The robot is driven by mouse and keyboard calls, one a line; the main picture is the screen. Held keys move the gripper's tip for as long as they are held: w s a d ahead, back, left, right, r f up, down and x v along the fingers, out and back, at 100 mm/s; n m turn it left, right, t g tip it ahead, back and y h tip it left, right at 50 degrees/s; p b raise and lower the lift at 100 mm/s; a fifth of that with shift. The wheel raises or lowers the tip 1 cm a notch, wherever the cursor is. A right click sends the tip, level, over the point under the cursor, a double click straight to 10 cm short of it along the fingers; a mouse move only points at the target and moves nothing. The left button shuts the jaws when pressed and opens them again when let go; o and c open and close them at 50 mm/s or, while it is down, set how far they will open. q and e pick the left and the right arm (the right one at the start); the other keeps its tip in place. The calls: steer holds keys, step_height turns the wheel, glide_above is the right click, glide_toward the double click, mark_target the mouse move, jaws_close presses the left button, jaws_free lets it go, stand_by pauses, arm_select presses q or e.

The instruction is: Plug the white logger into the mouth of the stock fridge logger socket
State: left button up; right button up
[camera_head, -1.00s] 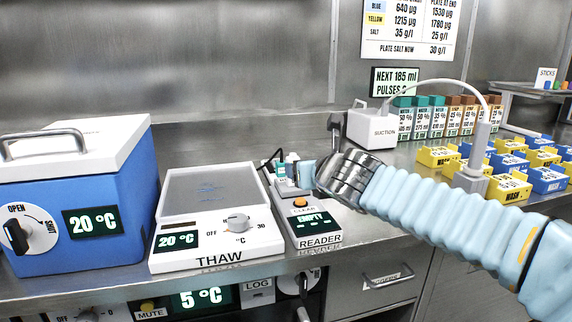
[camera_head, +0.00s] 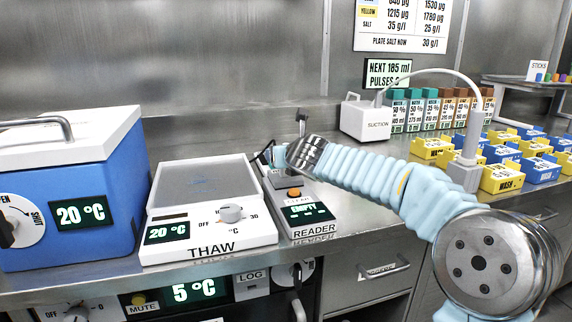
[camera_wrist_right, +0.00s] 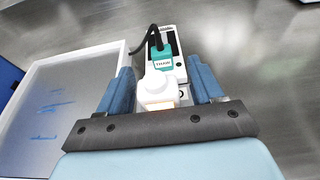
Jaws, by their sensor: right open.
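A white block, which looks like the white logger (camera_wrist_right: 158,92), stands between the fingers of my right gripper (camera_wrist_right: 163,88) in the right wrist view. The fingers are open, one on each side, with at most a narrow gap. In the head view my right gripper (camera_head: 281,157) is over the back of the reader (camera_head: 302,212) and hides the logger. A teal plug marked THAW (camera_wrist_right: 162,58) with a black cable sits just beyond it. A panel marked LOG (camera_head: 252,277), apparently the fridge logger socket, is below the bench front; its mouth is unclear. My left gripper is not seen.
The thaw plate (camera_head: 207,240) stands left of the reader, and a blue cooler box (camera_head: 68,205) farther left. A white suction unit (camera_head: 366,120) and several bottles stand behind my right arm. Yellow and blue wash boxes (camera_head: 501,179) are at right. A fridge display (camera_head: 194,291) is beneath the bench.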

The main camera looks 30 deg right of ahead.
steer(key=c, duration=1.1)
steer(key=shift+o, duration=0.2)
steer(key=shift+r, duration=0.1)
